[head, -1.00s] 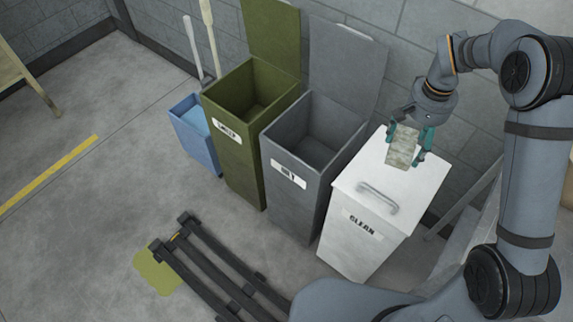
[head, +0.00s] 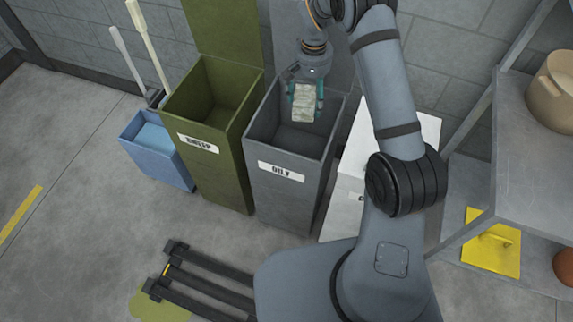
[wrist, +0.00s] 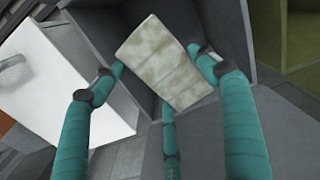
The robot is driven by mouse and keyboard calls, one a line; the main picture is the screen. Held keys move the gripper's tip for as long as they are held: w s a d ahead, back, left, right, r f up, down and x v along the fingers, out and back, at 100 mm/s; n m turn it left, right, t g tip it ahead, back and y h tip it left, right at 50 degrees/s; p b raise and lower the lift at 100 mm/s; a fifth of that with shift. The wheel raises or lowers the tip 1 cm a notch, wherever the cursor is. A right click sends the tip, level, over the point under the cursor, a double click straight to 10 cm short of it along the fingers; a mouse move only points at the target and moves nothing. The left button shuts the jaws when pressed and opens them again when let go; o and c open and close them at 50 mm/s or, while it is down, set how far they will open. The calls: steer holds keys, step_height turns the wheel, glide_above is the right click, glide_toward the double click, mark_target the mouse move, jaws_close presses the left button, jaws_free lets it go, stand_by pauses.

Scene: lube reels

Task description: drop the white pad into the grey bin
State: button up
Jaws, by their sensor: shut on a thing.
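The white pad (head: 303,103) is a creased off-white block with grey-green stains. My gripper (head: 305,98) is shut on it and holds it at the open top of the grey bin (head: 285,142), which is labelled OILY and has its lid up. In the wrist view the pad (wrist: 165,62) sits between the teal fingers of my gripper (wrist: 163,75), with the grey bin's dark inside (wrist: 228,40) behind it. The exact height of the pad against the bin's rim is hard to tell.
A green bin (head: 215,135) labelled SWEEP stands open left of the grey bin. A blue bucket (head: 160,150) stands further left. A white closed bin (head: 343,195) is on the right, partly behind my arm. A metal shelf (head: 535,150) stands at the far right.

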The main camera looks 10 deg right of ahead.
step_height(320, 180, down, 5)
steer(key=b, duration=0.3)
steer(key=o, duration=1.2)
steer(key=shift+r, duration=0.1)
step_height(320, 180, up, 12)
steer(key=shift+f, duration=0.1)
